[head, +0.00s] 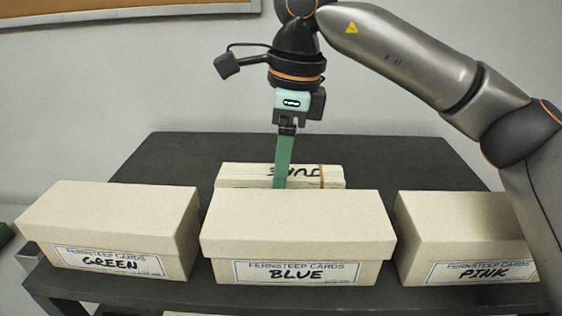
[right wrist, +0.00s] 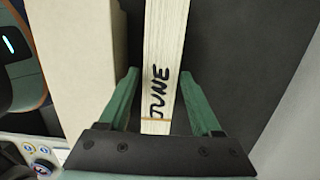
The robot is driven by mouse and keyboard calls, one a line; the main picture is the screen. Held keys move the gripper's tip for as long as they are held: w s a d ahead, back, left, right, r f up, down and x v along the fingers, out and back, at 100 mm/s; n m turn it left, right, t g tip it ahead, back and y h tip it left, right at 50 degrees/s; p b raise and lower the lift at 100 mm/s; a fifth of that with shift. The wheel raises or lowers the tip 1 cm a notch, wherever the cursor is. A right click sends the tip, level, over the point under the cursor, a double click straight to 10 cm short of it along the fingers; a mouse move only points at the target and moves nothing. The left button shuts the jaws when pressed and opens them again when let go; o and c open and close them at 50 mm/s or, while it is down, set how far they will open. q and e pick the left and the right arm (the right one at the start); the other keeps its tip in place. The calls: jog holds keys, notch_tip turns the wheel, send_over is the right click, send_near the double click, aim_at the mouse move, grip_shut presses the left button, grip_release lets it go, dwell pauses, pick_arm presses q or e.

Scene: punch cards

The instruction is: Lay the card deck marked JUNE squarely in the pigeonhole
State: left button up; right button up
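The card deck marked JUNE (head: 335,181) is a pale block of cards with a band near one end. It lies on the dark table behind the BLUE box, which hides its lower part in the head view. In the right wrist view the deck (right wrist: 166,50) runs lengthwise, with JUNE written along it. My right gripper (head: 283,186) points down at the deck. Its green fingers stand open on either side of the deck in the right wrist view (right wrist: 159,76), with a gap on each side. The pigeonhole cannot be seen. My left gripper is not in view.
Cream card boxes labelled GREEN (head: 115,225), BLUE (head: 298,220) and PINK (head: 440,225) stand in a row along the near side of the table (head: 400,155). The BLUE box is close beside the deck. The table behind the deck is clear.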

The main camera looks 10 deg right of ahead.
jog(key=shift+o, duration=1.1)
notch_tip(320, 180, up, 12)
jog(key=d, duration=0.1)
jog(key=shift+s+d+f, duration=0.15)
jog(key=shift+s, duration=0.05)
jog(key=shift+r, duration=0.25)
jog(key=shift+c, duration=1.2)
